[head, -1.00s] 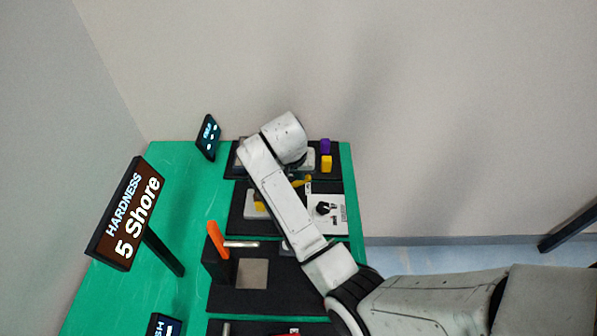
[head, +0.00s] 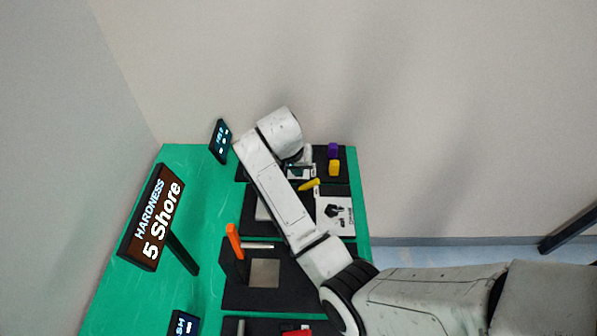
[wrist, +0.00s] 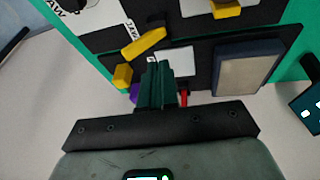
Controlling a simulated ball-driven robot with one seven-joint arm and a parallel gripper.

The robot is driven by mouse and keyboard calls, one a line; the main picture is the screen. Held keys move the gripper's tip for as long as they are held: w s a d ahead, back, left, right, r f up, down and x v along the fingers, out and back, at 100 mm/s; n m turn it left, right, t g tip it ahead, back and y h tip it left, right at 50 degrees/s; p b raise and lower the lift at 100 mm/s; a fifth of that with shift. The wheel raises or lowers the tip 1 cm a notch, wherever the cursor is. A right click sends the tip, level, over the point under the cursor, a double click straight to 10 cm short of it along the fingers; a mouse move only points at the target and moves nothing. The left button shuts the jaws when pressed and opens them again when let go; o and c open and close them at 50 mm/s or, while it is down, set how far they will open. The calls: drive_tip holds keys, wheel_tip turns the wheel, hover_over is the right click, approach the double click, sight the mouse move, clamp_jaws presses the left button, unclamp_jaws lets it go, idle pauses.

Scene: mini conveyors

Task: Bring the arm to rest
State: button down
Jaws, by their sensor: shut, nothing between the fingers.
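My gripper (wrist: 157,88) shows in the wrist view as dark green fingers, shut together with nothing between them. It hangs over the far end of the green table (head: 200,180), above a black station with a white plate (wrist: 173,62). In the head view my arm reaches from the lower right to the far stations, and its links largely hide the gripper. A yellow piece (wrist: 145,43) shows just above the fingertips in the wrist view. I cannot tell how high the fingers are above the station.
A yellow block (head: 334,168) and a purple block (head: 333,150) stand at the far right. An orange upright part (head: 234,241) stands on a nearer black station. A hardness display (head: 152,217) and a small screen (head: 220,141) stand on the left. Bare wall lies behind.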

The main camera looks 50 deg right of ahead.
drive_tip(key=b+v, duration=0.1)
drive_tip(key=v, duration=0.8)
drive_tip(key=shift+r, duration=0.4)
